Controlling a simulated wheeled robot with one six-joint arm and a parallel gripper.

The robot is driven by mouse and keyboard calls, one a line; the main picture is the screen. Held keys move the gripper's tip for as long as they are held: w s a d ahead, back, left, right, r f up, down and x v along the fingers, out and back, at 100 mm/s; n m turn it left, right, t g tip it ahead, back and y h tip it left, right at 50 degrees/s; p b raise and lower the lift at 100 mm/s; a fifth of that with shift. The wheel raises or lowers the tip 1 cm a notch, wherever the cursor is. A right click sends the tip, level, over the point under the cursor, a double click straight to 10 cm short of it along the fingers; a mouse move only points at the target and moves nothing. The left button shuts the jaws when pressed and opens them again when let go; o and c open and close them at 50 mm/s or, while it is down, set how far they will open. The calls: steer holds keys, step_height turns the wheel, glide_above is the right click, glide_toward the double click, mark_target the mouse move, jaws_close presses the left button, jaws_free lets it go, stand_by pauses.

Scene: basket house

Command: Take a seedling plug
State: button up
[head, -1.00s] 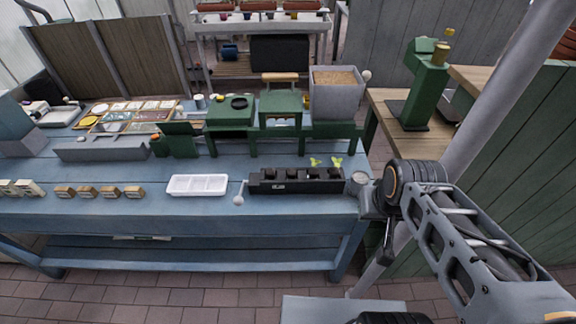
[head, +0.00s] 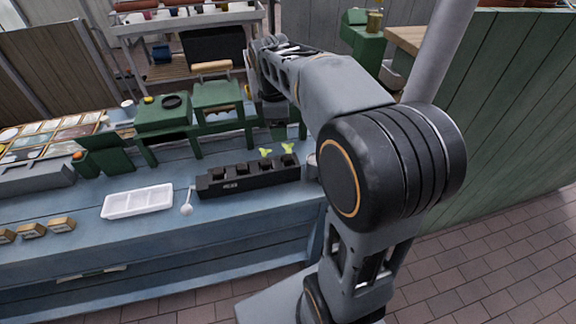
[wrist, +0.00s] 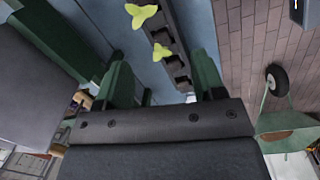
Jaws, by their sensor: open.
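A black plug rack (head: 245,182) with a row of dark cells stands near the front edge of the blue bench. Two seedling plugs with yellow-green leaves, the left one (head: 265,152) and the right one (head: 288,147), stand at its right end. In the wrist view their leaves (wrist: 141,15) (wrist: 161,52) show beyond and between my gripper's fingers. My gripper (wrist: 163,78) has two green fingers spread apart with nothing between them. It is over the right end of the bench, apart from the seedlings. Their plug bodies are mostly hidden.
A white tray (head: 137,201) lies left of the rack. A white-knobbed lever (head: 187,209) sticks out at the rack's left end. Green stands (head: 163,113) (head: 215,97) rise just behind the rack. Clear blue bench top lies in front of the tray.

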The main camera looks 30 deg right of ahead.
steer(key=w+d+f+n, duration=0.2)
steer(key=w+n, duration=0.1)
steer(key=b, duration=0.2)
glide_above(288, 157)
steer(key=shift+g, duration=0.3)
steer(key=f, duration=0.6)
steer(key=shift+w+a+f, duration=0.2)
steer(key=shift+a+f, duration=0.05)
steer(key=shift+f, duration=0.15)
steer(key=shift+s+d+f, duration=0.1)
steer(key=shift+f, duration=1.35)
steer(key=shift+d+f, duration=0.1)
steer(key=shift+f, duration=1.3)
steer(key=c, duration=1)
